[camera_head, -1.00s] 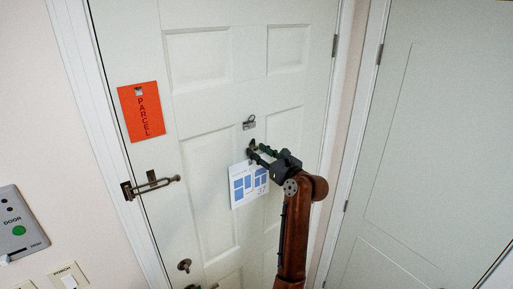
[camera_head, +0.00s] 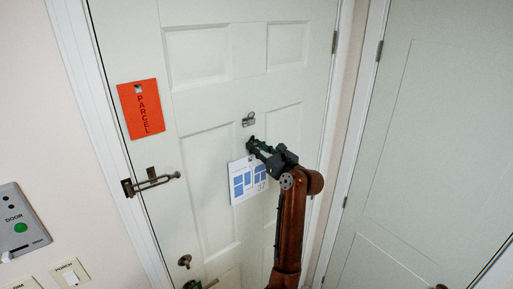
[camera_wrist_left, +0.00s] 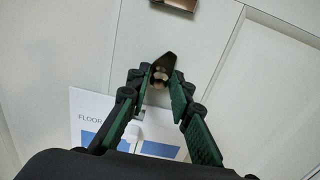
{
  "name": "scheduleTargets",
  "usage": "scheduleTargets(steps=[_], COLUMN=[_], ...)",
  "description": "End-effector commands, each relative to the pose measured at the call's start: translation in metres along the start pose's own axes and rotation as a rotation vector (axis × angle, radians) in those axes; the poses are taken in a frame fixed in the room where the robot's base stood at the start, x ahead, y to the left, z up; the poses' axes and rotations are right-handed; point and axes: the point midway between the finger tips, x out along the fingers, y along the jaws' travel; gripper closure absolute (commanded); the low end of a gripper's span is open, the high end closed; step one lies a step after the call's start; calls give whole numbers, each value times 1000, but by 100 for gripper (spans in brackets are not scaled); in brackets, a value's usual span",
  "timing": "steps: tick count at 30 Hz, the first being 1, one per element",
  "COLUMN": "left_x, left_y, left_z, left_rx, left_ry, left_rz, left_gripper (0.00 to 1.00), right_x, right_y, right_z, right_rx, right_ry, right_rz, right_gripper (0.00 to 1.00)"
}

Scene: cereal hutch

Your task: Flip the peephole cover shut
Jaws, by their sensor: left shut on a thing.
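The peephole cover (camera_wrist_left: 164,62) is a small dark teardrop-shaped flap on the white door, with a round brassy part just below it in the left wrist view. In the head view the cover (camera_head: 250,142) is a small dark spot, partly hidden by the fingers. My left gripper (camera_wrist_left: 162,84) has its green-padded fingertips on either side of the cover's lower part and is shut on it. In the head view the left gripper (camera_head: 254,148) reaches the door from the lower right.
A metal fitting (camera_head: 248,119) sits just above the cover. A white floor-plan sheet (camera_head: 240,194) hangs just below it. An orange parcel sign (camera_head: 141,118), a latch bar (camera_head: 152,183) and a knob (camera_head: 184,261) are to the left. A second door (camera_head: 430,130) stands right.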

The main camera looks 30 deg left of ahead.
Motion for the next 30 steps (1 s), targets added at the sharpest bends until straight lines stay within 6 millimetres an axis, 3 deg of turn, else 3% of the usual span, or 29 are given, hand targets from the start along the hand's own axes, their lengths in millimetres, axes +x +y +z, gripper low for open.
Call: scheduleTargets(steps=[11, 30], left_x=[0, 0], left_y=[-2, -1], left_z=[-1, 1], left_rx=[-61, -57], left_ry=[-2, -2], left_rz=[0, 0], left_gripper=[100, 100], right_x=[14, 10], right_y=[0, 0], right_z=[2, 2], right_rx=[0, 0], right_ry=[-1, 0], right_rz=[0, 0], right_gripper=[100, 100])
